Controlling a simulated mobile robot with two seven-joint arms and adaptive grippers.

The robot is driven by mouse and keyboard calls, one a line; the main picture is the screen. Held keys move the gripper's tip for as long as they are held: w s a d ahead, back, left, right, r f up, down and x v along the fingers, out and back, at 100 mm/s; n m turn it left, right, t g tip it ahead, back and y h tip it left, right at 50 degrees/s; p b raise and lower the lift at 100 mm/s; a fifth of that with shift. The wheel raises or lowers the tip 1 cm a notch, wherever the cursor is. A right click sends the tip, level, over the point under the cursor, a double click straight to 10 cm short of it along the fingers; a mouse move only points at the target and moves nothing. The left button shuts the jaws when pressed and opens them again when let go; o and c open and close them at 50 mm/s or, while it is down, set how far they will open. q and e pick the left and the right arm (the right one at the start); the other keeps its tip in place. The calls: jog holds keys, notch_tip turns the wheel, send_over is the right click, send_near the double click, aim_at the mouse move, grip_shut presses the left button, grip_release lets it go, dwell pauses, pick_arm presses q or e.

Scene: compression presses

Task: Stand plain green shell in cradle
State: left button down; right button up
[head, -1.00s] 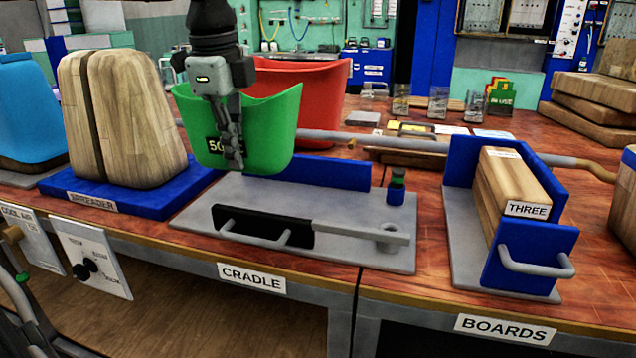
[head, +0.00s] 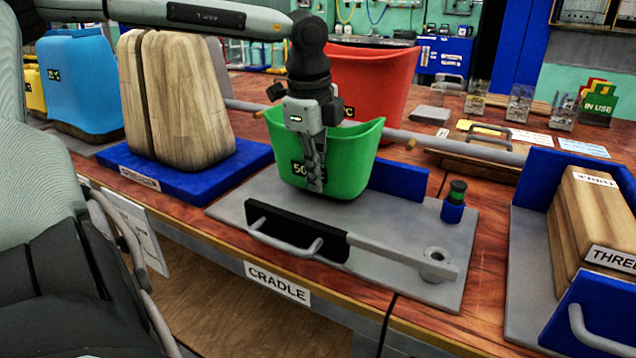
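The green shell (head: 352,155) is an open bucket-like piece with a dark label starting "50", partly covered by my gripper. It is upright over the cradle's grey plate (head: 405,215), between the low blue back wall (head: 402,178) and the black front bar (head: 275,222). Its bottom is at or very close to the plate; I cannot tell whether it touches. My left gripper (head: 316,185) points down at the shell's near wall, its fingers closed together on that wall. The finger inside the shell is hidden. My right gripper is out of view.
A red shell (head: 385,75) stands behind. The wooden spreader blocks (head: 185,100) on a blue base are close on the left. The boards rack (head: 520,260) is further right.

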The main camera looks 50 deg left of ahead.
pick_arm(q)
jog(key=shift+f, duration=0.9)
jog(key=c, duration=1.7)
grip_release()
jog(key=r, duration=0.4)
jog(key=s+r, duration=0.1)
jog(key=r, duration=0.7)
jog(key=shift+s+d, duration=0.25)
